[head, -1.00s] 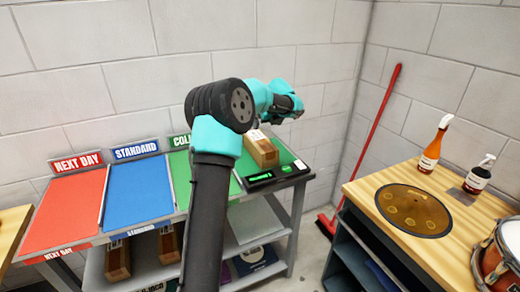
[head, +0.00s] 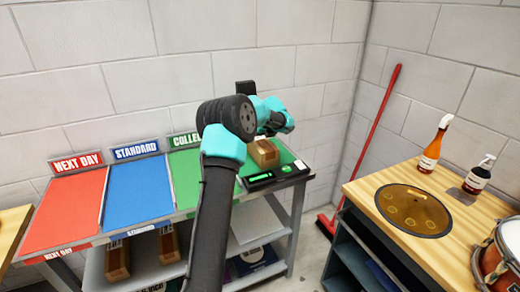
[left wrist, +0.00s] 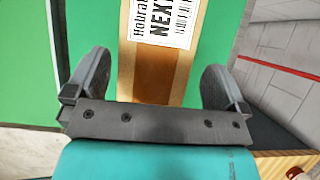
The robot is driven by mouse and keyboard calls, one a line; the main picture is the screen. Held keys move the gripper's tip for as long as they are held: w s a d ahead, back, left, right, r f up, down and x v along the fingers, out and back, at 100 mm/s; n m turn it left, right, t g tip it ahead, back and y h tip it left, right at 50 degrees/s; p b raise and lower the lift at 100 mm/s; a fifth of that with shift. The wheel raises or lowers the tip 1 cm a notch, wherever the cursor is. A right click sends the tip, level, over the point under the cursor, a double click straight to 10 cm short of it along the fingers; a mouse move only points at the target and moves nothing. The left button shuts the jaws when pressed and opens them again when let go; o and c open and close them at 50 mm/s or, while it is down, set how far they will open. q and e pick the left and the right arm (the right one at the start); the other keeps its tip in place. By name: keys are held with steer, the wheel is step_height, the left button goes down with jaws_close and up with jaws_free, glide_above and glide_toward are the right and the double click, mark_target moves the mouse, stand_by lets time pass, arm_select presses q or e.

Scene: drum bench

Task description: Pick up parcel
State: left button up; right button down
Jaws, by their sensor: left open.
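The parcel (head: 264,153) is a small brown cardboard box with a white label. It sits on the green surface at the right end of the sorting bench, behind the scale. My left gripper (head: 280,121) is just above it and covers part of its top. In the left wrist view the parcel (left wrist: 157,80) lies between the two spread fingers, with a gap on each side. Its label shows "NEXT" and a barcode. The left gripper (left wrist: 157,85) is open and empty. I cannot tell how high the fingertips are above the parcel. My right gripper is not in view.
A scale (head: 262,179) with a green display is at the bench's front edge. Red (head: 65,210), blue (head: 138,195) and green (head: 188,180) sorting areas lie left. Other boxes (head: 117,260) are on the shelf below. A wooden bench (head: 365,190) with bottles stands right.

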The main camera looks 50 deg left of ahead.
mark_target(260, 140)
arm_select(q)
steer(key=x, duration=0.5)
steer(key=shift+s+f, duration=0.1)
stand_by(0.3)
steer(key=c, duration=1.3)
steer(key=shift+r, duration=0.25)
steer(key=shift+r, duration=1.75)
steer(key=s+d+r, duration=0.1)
steer(key=s+d, duration=0.9)
steer(key=d, duration=0.2)
steer(key=shift+s, duration=0.25)
steer(key=shift+r, duration=0.1)
